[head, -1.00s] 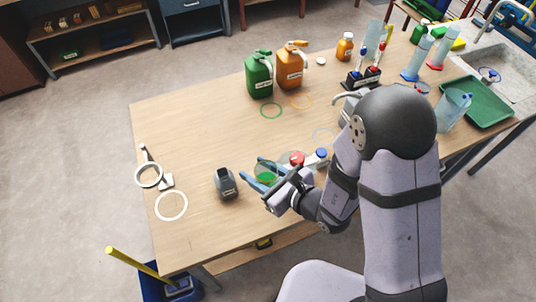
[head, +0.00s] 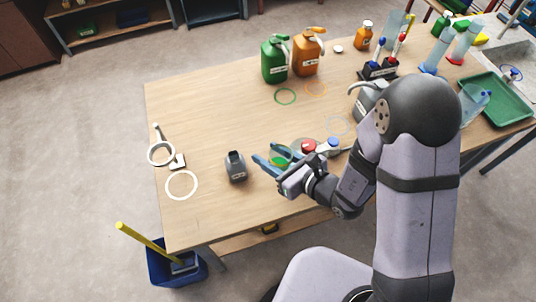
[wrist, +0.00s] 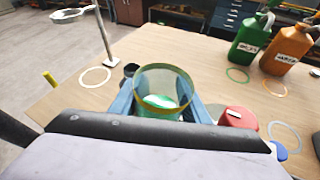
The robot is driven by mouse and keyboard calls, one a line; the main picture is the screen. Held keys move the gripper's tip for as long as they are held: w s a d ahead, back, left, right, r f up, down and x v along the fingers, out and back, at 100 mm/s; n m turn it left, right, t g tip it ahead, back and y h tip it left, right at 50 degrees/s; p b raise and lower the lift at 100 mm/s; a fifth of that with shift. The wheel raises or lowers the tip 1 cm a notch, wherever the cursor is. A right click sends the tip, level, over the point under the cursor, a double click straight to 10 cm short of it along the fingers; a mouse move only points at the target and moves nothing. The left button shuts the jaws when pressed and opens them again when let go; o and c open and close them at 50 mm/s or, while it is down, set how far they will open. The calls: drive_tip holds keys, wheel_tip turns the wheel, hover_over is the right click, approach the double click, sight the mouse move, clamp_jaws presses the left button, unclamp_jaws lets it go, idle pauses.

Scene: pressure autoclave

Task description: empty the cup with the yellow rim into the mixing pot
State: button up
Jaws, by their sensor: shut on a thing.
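The cup with the yellow rim (wrist: 163,90) is see-through and stands between my gripper's blue fingers in the wrist view, with green contents low inside. It looks upright. In the head view the cup (head: 280,154) is small and partly covered by the fingers. My gripper (head: 272,160) is shut on it, low over the front of the table; I cannot tell whether the cup touches the table. A grey vessel with a curved handle (head: 366,98), possibly the mixing pot, is partly hidden behind my arm.
A dark grey labelled container (head: 236,166) stands just left of my gripper. Red (head: 308,146) and blue (head: 333,143) lidded items are close on the right. Green (head: 275,60) and orange (head: 308,54) jugs stand behind. A ring stand (head: 161,152) is at the left.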

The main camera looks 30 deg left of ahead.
drive_tip(key=shift+w+d+r+m+g+y+p, duration=0.2)
drive_tip(key=shift+w+r+m+p, duration=0.1)
drive_tip(key=shift+r+p, duration=0.3)
drive_tip(key=shift+w+d+r+m+g+y+p, duration=0.15)
drive_tip(key=shift+w+r+m+p, duration=0.15)
drive_tip(key=shift+r+p, duration=0.3)
drive_tip(key=r+m+y, duration=0.1)
drive_tip(key=m, duration=0.1)
drive_tip(key=r+m+g+y+p, duration=0.1)
drive_tip(key=m, duration=0.2)
drive_tip(key=r+m+g+y+p, duration=0.1)
drive_tip(key=r+m+y, duration=0.1)
drive_tip(key=shift+w+d+m, duration=0.25)
drive_tip(key=shift+w+m, duration=0.15)
idle(0.4)
drive_tip(key=shift+r, duration=0.1)
